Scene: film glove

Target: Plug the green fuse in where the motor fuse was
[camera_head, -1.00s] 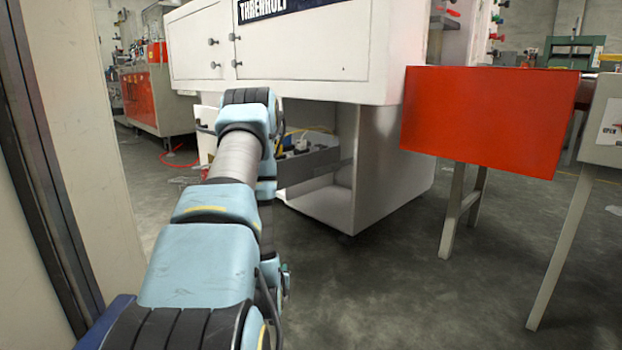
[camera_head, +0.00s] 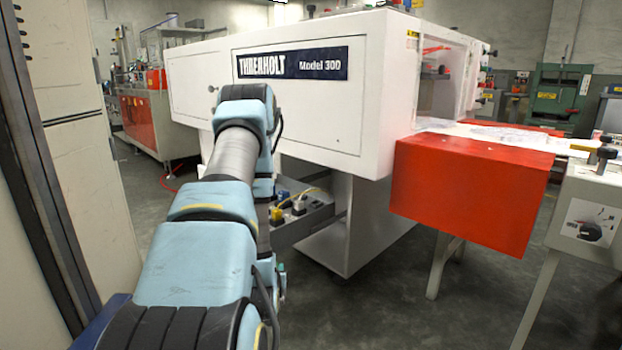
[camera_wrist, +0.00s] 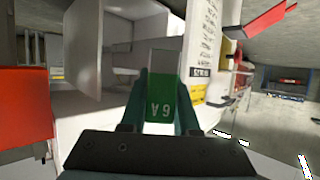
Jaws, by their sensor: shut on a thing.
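A green fuse (camera_wrist: 160,99) marked "6 A", seen upside down, is between the fingers of my gripper (camera_wrist: 161,88) in the wrist view. My gripper is shut on it, and the fuse's pale grey end (camera_wrist: 166,60) points away from me. In the head view my arm hides the gripper and the fuse. The white machine (camera_head: 300,105), labelled "Threholt Model 300", stands ahead. Under it is an open grey tray (camera_head: 318,220) with yellow wire and small dark and white parts. I cannot make out the motor fuse's socket.
A red box-shaped cover (camera_head: 470,195) juts from the machine's right side, with a grey-legged stand (camera_head: 590,210) beside it. A tall pale cabinet edge (camera_head: 80,150) is close on the left. The grey floor between (camera_head: 370,310) is clear.

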